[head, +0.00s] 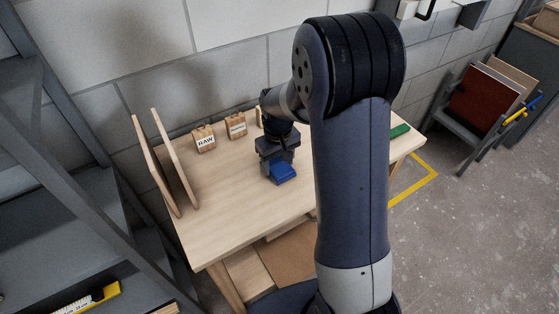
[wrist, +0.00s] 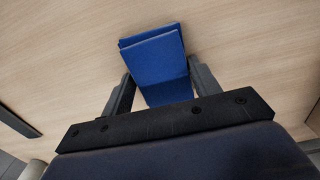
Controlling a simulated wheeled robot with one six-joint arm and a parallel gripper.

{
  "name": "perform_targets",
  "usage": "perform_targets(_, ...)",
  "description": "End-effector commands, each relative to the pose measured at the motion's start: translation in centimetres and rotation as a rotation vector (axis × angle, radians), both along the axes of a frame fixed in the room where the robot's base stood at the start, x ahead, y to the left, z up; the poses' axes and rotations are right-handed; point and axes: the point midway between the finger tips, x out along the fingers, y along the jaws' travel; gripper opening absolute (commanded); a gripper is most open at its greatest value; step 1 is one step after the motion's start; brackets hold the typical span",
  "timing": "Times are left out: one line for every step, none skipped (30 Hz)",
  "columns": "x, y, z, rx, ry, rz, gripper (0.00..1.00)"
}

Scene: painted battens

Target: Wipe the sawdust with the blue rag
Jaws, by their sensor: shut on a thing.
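My gripper (head: 274,165) points down over the light wooden table (head: 225,225). It is shut on the folded blue rag (head: 283,174), at or just above the tabletop; I cannot tell whether it touches. In the wrist view the rag (wrist: 155,65) sits between the two dark fingers (wrist: 158,90) and sticks out past their tips. No sawdust shows clearly in either view. My arm hides part of the table's right side.
Small wooden blocks, one labelled RAW (head: 204,141) and another (head: 236,126) beside it, stand along the table's back. Two upright boards (head: 165,160) stand at the left end. A green item (head: 399,131) lies at the right end. The front left tabletop is clear.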

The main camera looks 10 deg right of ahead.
Motion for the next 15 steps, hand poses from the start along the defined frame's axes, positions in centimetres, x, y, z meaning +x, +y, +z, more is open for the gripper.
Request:
perform_targets(0.0, 0.0, 1.1, 0.0, -0.003, 0.0, 0.37)
perform_targets(0.1, 0.0, 2.0, 0.0, -0.006, 0.0, 0.37)
perform_targets(0.0, 0.0, 2.6, 0.0, -0.004, 0.0, 0.37)
perform_targets(-0.1, 0.1, 2.7, 0.0, -0.002, -0.001, 0.37)
perform_targets(-0.1, 0.1, 3.0, 0.0, -0.002, -0.001, 0.37)
perform_targets(-0.1, 0.1, 3.3, 0.0, -0.002, -0.001, 0.37)
perform_targets(-0.1, 0.1, 3.6, 0.0, -0.002, -0.001, 0.37)
perform_targets(-0.1, 0.1, 3.9, 0.0, -0.002, -0.001, 0.37)
perform_targets(-0.1, 0.1, 4.2, 0.0, -0.002, -0.001, 0.37)
perform_targets(-0.1, 0.1, 4.5, 0.0, -0.002, -0.001, 0.37)
perform_targets(-0.2, 0.1, 4.8, 0.0, -0.003, -0.001, 0.37)
perform_targets(-0.2, 0.2, 5.1, 0.0, -0.003, -0.001, 0.37)
perform_targets(-0.2, 0.2, 5.4, 0.0, -0.003, -0.001, 0.37)
perform_targets(-0.2, 0.2, 5.7, 0.0, -0.003, -0.002, 0.37)
perform_targets(-0.2, 0.2, 6.0, 0.0, -0.003, -0.002, 0.37)
